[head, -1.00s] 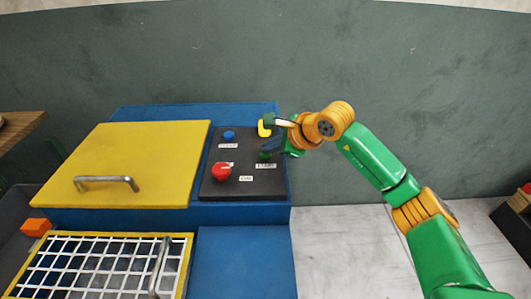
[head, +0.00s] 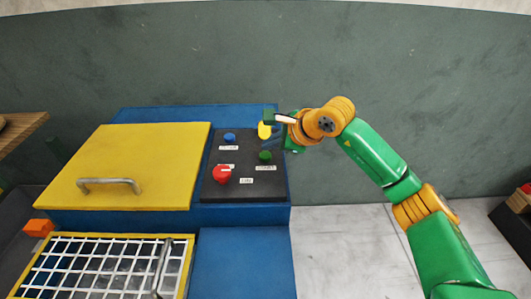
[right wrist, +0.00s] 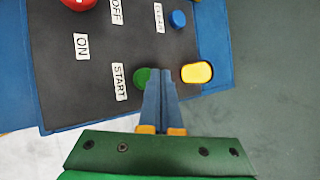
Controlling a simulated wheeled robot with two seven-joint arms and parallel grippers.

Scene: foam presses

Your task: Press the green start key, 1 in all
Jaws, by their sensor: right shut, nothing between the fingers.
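The green start key (head: 265,156) is a small round button on the black control panel (head: 213,187), at its right side above the START label. It shows fully in the head view. In the right wrist view the green key (right wrist: 141,75) is partly covered by my fingers. My right gripper (head: 276,132) is shut and empty beside the yellow oblong piece (head: 264,131), a little beyond the green key. In the right wrist view its blue-grey fingertips (right wrist: 158,72) lie between the green key and the yellow piece; they appear above the panel. My left gripper is out of view.
The panel also holds a red knob (head: 222,174) near ON and OFF labels and a blue button (head: 229,138). A yellow lid (head: 135,150) with a metal handle (head: 108,184) lies left of it. A white grid (head: 95,264) is in front.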

